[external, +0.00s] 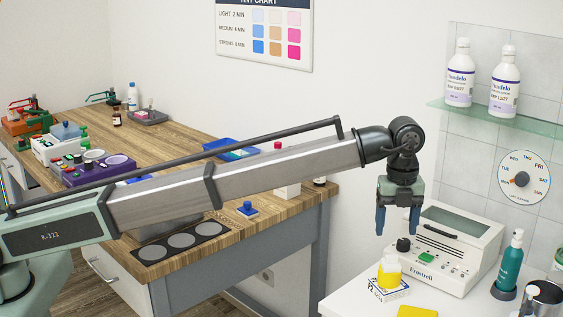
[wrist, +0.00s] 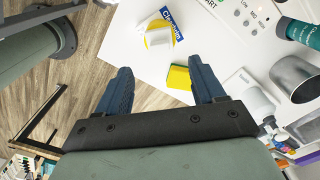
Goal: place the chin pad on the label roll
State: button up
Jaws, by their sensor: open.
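My gripper (external: 397,227) is open and empty, its two blue fingers pointing down above the white counter, in front of the white machine. The open fingers also show in the wrist view (wrist: 160,68). I cannot make out for sure a chin pad or a label roll. In the wrist view the printed box (wrist: 163,27) lies beyond the fingers. A flat yellow block (external: 417,312) lies on the counter nearby; the wrist view shows its green edge (wrist: 180,77).
The white machine (external: 445,245) stands behind. A teal pump bottle (external: 510,262) and a metal cup (wrist: 299,79) stand at the right. A glass shelf (external: 480,117) holds two bottles. The wooden bench (external: 185,130) at left holds several items. Bare counter (external: 350,306) lies left of the box.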

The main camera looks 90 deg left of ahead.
jog(key=shift+r, duration=1.75)
